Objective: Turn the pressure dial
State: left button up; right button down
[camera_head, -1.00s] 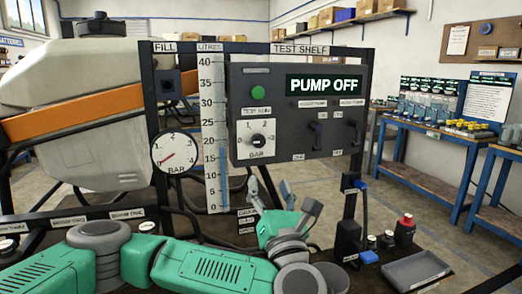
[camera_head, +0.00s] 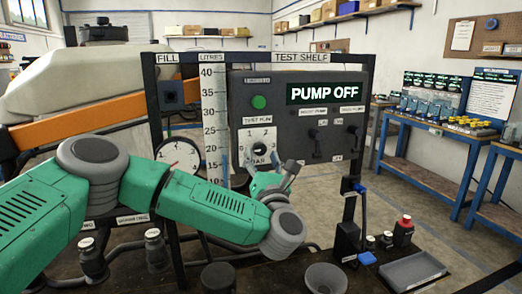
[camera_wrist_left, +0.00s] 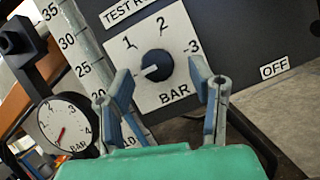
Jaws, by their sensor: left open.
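The pressure dial (camera_wrist_left: 156,66) is a dark round knob on a white plate marked 1, 2, 3 and BAR, on the dark test panel. In the left wrist view its light pointer aims to the lower left. In the head view the plate (camera_head: 258,136) shows, with the knob partly hidden by my gripper. My left gripper (camera_wrist_left: 167,95) is open, its fingers on either side of the lower plate, and apart from the knob. It also shows in the head view (camera_head: 257,163). My right gripper is not in view.
The panel carries a green button (camera_head: 259,102), a PUMP OFF display (camera_head: 325,92) and two switches to the right. A round BAR gauge (camera_wrist_left: 63,126) and a litre scale (camera_head: 213,120) stand left of the dial. A grey tray (camera_head: 414,269) and funnel (camera_head: 326,279) are below.

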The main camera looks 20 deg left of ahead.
pick_arm(q)
jog(key=shift+w+a+r, duration=0.25)
jog(key=shift+w+a, duration=0.05)
jog(key=shift+w, duration=0.25)
grip_shut()
